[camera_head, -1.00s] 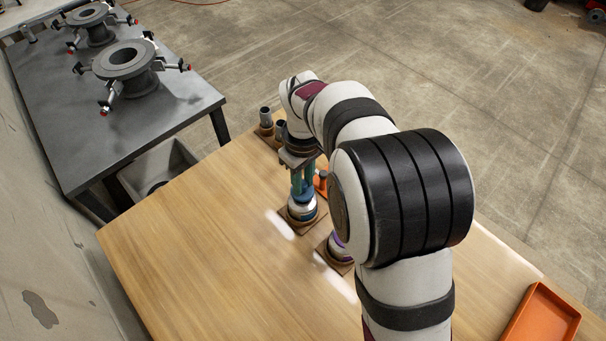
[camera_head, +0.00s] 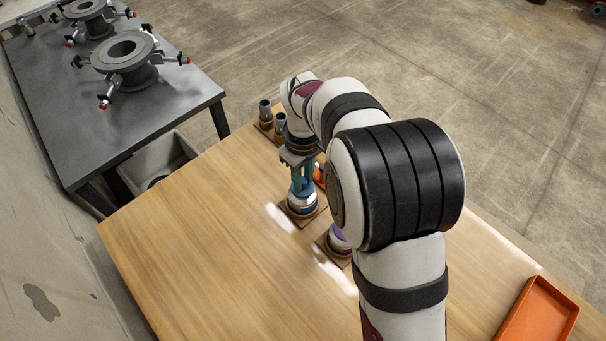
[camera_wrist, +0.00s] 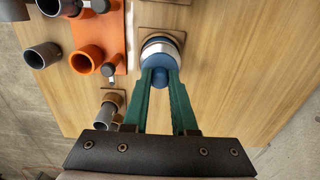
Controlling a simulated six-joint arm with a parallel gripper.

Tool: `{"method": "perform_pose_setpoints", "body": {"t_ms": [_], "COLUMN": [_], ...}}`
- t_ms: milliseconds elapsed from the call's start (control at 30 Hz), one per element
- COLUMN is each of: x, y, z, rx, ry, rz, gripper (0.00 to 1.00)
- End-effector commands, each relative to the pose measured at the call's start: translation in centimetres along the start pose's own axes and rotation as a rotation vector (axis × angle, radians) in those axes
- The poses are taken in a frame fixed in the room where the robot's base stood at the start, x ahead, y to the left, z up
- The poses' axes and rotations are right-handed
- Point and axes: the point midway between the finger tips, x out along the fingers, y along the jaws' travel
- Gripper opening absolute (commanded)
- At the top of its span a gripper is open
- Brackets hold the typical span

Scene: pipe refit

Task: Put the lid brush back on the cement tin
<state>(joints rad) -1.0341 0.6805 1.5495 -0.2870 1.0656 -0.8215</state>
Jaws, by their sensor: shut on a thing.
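The cement tin (camera_head: 302,206) stands upright on a brown square base on the wooden table, with a silver rim and blue parts. In the wrist view the tin (camera_wrist: 163,38) is just beyond my fingertips. The lid brush shows as a blue knob (camera_wrist: 160,78) between the green fingers, over the tin. My gripper (camera_wrist: 160,80) is shut on this knob. In the head view my gripper (camera_head: 302,184) points down directly above the tin. The brush's lower part is hidden, and I cannot tell whether its lid is fully seated.
A purple-marked tin (camera_head: 339,241) stands close by, partly behind my arm. Grey pipe pieces (camera_head: 265,112) stand behind the gripper. An orange fitting (camera_wrist: 88,58) is beside the tin. An orange tray (camera_head: 538,312) lies at front right. The table's left side is clear.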

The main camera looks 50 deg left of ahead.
Motion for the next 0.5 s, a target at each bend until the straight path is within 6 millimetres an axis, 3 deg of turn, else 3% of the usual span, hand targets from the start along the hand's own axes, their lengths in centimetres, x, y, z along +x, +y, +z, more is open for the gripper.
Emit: {"method": "perform_pose_setpoints", "body": {"t_ms": [500], "x": [0.55], "y": [-0.02], "z": [0.02], "rx": [0.001], "ry": [-0.001], "rz": [-0.001], "gripper": [0.00]}}
